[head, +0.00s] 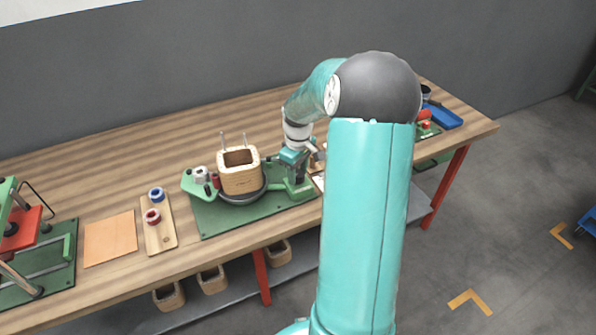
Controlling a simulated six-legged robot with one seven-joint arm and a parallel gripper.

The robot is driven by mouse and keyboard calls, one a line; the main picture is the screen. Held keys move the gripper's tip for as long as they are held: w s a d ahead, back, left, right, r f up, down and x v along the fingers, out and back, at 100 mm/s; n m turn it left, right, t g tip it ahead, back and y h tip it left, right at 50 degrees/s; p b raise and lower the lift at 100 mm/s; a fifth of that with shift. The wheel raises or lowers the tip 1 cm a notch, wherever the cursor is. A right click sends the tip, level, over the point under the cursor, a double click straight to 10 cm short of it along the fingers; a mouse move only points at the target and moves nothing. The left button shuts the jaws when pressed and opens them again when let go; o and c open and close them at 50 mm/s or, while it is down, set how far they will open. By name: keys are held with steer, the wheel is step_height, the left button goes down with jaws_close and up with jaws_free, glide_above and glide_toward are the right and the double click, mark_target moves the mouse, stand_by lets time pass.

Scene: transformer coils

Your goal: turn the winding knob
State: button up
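The winding machine has a green base plate (222,220) near the front edge of the table. A square wooden coil form (241,181) with an open top stands on its round dark turntable (246,196). A green upright housing (299,187) stands at the right end of the plate. My arm reaches down from the upper right, and my gripper (313,150) is just above this housing. The fingers are small and partly merged with the machine in this view, so their opening and any contact are unclear. I cannot make out the winding knob; it may be hidden near my gripper.
To the left, a wooden tray (165,237) holds a blue-ended spool (157,194) and a red-ended spool (152,216). An orange-tan sheet (110,239) and a green-red press (22,238) lie farther left. A blue tray (443,117) is at the far right. The table's back is clear.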

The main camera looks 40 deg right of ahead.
steer(key=c, duration=0.6)
steer(key=shift+o, duration=0.2)
steer(key=shift+m, duration=0.5)
steer(key=m, duration=0.2)
steer(key=shift+m, duration=0.3)
steer(key=m, duration=0.3)
steer(key=shift+m, duration=0.4)
steer(key=m, duration=1)
steer(key=shift+m, duration=0.4)
